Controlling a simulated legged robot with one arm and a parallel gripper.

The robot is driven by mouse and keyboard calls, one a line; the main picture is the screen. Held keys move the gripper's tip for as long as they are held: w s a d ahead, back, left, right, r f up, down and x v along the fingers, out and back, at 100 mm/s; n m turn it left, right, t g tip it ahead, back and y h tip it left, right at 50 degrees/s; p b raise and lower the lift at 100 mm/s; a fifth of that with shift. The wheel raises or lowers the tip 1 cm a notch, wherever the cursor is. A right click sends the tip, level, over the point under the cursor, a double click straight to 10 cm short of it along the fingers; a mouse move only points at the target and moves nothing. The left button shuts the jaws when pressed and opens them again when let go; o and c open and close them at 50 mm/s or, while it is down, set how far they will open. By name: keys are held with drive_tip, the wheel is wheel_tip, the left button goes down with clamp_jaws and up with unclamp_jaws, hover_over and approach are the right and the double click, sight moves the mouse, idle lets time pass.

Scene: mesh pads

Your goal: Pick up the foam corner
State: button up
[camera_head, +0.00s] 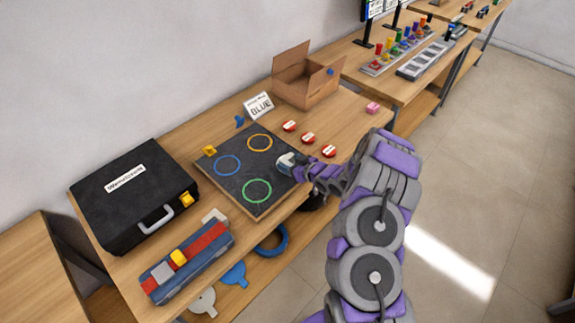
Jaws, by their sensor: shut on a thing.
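My gripper (291,163) is at the end of my grey and purple arm, over the right part of the dark mat (211,183). It is shut on a small pale piece (285,159) at its tip. The piece is too small and too covered to tell its shape or whether it is a foam corner. Another whitish, angled piece (214,215) that looks like a foam corner lies on the table left of the gripper, by the blue and red toolbox.
The mat has blue, orange and green rings. Around it are a black case (120,205), the toolbox (185,262), red-and-white discs (308,138), a "BLUE" card (259,106), and an open cardboard box (297,90). Bare wood shows at the table's right end.

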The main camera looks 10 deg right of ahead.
sight(291, 155)
drive_tip(key=shift+c, duration=1.3)
drive_tip(key=shift+r, duration=0.55)
wheel_tip(291, 155, up, 3)
drive_tip(key=shift+w+d+f+p, duration=0.1)
drive_tip(key=shift+p, duration=0.5)
drive_tip(key=s+a+r+p, duration=0.1)
drive_tip(key=s+a+p, duration=0.15)
drive_tip(key=s, duration=1.35)
drive_tip(key=w+d+r+m+t+h, duration=0.1)
drive_tip(key=w+r+m+h, duration=0.2)
drive_tip(key=r, duration=0.6)
drive_tip(key=w+d+r+m+t+h+b, duration=0.1)
drive_tip(key=w+r+m+h, duration=0.2)
drive_tip(key=w+r, duration=0.4)
drive_tip(key=shift+w+r+h, duration=0.15)
drive_tip(key=shift+r+h, duration=0.45)
drive_tip(key=shift+r, duration=0.25)
